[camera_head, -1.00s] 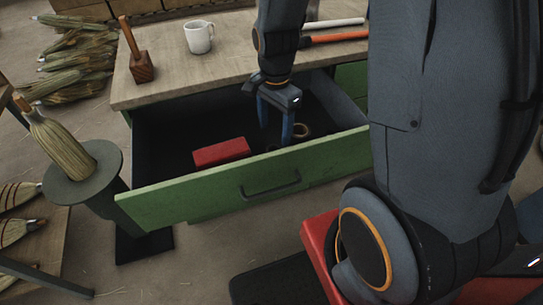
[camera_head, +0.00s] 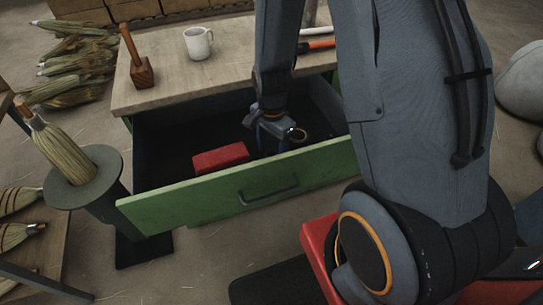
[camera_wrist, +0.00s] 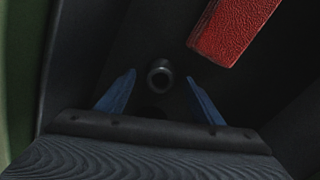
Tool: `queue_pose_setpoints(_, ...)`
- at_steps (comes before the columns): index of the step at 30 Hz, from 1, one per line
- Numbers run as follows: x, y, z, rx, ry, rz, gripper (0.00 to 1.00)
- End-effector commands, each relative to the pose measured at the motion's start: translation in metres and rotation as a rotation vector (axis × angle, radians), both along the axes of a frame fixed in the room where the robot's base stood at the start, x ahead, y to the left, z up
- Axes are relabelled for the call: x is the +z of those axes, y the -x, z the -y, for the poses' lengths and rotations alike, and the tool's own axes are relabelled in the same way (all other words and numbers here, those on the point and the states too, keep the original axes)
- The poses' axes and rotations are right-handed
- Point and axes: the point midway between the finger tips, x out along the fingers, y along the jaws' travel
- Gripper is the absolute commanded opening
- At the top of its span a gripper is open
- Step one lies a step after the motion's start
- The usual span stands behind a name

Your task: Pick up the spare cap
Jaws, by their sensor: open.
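A small dark round piece with a hollow top, which looks like the spare cap (camera_wrist: 159,76), lies on the dark drawer floor in the wrist view. My gripper (camera_wrist: 161,82) is open, with one blue finger on each side of it and a gap on both sides. I cannot tell how far above the floor the fingertips are. In the head view my gripper (camera_head: 272,142) is down inside the open green drawer (camera_head: 245,188), and the cap is not visible there.
A red box (camera_head: 220,158) lies in the drawer left of my gripper; it also shows in the wrist view (camera_wrist: 232,32). A mug (camera_head: 198,43) and a mallet (camera_head: 138,62) stand on the bench top (camera_head: 165,82).

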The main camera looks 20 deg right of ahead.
Motion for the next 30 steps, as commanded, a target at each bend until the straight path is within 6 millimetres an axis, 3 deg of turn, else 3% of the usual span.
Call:
queue_pose_setpoints(3,0.000,0.000,0.000,0.000,0.000,0.000,0.59)
queue_pose_setpoints(11,0.000,0.000,0.000,0.000,0.000,0.000,0.18)
queue_pose_setpoints(23,0.007,-0.001,0.000,0.000,0.000,0.003,0.18)
queue_pose_setpoints(30,0.035,-0.002,0.000,0.000,0.000,0.006,0.18)
